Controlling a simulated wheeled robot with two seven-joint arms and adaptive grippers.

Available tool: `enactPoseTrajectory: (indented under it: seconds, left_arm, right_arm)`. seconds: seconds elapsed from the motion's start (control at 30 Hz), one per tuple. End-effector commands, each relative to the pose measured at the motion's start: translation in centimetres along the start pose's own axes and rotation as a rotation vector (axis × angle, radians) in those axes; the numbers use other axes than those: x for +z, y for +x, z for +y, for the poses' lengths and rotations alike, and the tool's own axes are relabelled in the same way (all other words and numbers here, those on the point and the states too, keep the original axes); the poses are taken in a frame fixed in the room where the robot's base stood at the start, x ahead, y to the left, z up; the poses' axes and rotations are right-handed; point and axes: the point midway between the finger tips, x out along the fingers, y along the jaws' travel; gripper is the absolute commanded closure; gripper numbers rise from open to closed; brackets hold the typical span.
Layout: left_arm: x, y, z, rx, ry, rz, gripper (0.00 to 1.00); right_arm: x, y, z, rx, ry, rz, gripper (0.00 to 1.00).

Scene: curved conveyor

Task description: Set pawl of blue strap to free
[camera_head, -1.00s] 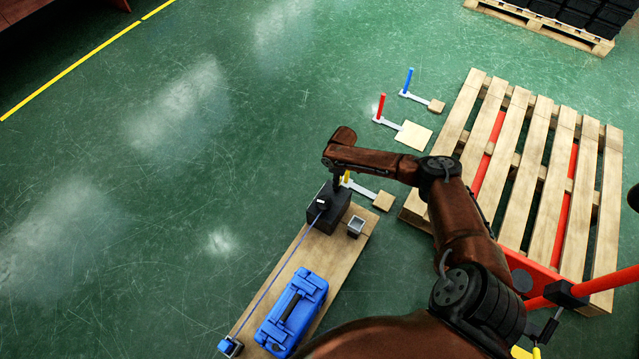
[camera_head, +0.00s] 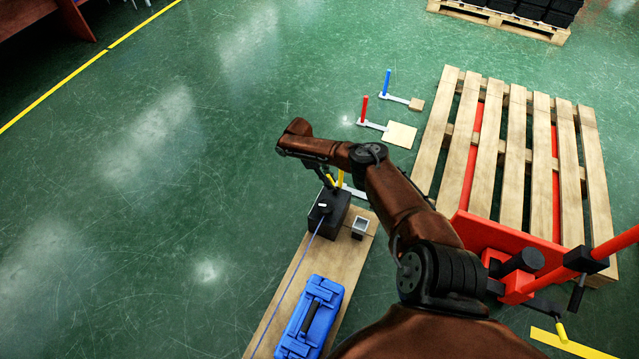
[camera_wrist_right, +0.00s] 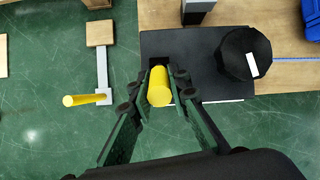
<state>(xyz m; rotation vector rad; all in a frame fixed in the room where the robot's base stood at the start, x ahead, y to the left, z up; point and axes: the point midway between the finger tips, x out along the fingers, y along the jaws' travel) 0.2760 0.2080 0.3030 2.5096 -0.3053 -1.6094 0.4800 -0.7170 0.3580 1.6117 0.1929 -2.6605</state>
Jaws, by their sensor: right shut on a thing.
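A blue strap (camera_head: 291,268) runs along a wooden board from a black box (camera_head: 336,221) at the board's far end. On the box is a dark round knob (camera_wrist_right: 243,54) with a white mark. A yellow handle (camera_wrist_right: 159,86) stands at a dark slot in the box. My right gripper (camera_wrist_right: 158,92) is shut around this handle, one finger on each side. In the head view my right gripper (camera_head: 328,177) is above the box's far edge, and the handle is mostly hidden. My left gripper is not in view.
A separate yellow post (camera_wrist_right: 82,100) on a floor lever stands close by. Red (camera_head: 364,108) and blue (camera_head: 388,83) posts stand farther back. A blue case (camera_head: 309,326) and small grey cup (camera_head: 360,227) sit on the board.

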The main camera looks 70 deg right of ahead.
Motion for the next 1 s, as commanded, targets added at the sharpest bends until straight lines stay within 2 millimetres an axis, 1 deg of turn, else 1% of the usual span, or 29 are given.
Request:
enactPoseTrajectory:
  seconds: [0.33, 0.37, 0.6, 0.87, 1.0]
  left_arm:
    - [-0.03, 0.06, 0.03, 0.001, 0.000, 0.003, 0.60]
    - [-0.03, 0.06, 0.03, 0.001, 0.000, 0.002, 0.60]
    - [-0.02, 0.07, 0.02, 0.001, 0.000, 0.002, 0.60]
    - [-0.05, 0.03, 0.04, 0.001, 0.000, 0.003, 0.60]
    - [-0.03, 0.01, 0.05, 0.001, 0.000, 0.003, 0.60]
  right_arm:
    - [0.00, -0.09, 0.08, 0.002, 0.000, 0.000, 1.00]
    - [0.00, -0.09, 0.08, 0.002, 0.000, 0.000, 0.83]
    - [0.07, -0.02, 0.08, 0.001, 0.001, -0.002, 0.66]
    - [0.08, -0.03, 0.07, 0.001, 0.001, -0.003, 0.66]
    - [0.03, -0.88, 0.08, 0.001, 0.001, -0.001, 0.66]
